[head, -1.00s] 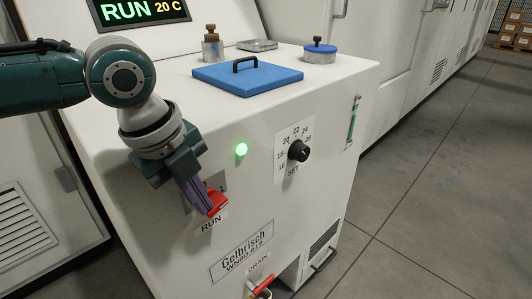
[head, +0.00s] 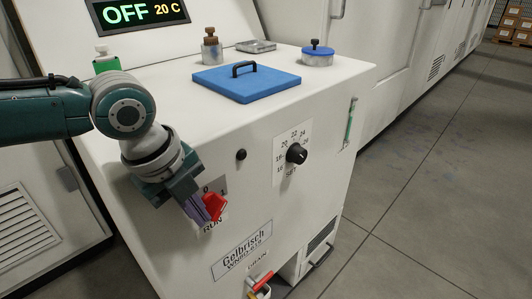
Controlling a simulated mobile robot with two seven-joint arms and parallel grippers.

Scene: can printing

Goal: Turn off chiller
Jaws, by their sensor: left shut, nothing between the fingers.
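The chiller (head: 265,205) is a white cabinet. Its display (head: 140,12) reads OFF and 20 C. The round lamp (head: 241,155) on its front is dark. The red RUN switch (head: 214,204) sits on a grey plate marked 0 and 1, low on the front. My left gripper (head: 199,211) is shut and empty, its purple fingers at the left side of the red switch; I cannot tell whether they touch. The gripper hides part of the switch plate. The black SET knob (head: 296,153) is to the right. My right gripper is not in view.
A blue lid (head: 245,85) with a black handle, a brown-capped bottle (head: 211,48) and a blue-capped jar (head: 318,54) are on the chiller top. A red drain handle (head: 262,282) sticks out below. Grey floor (head: 430,200) is clear at right.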

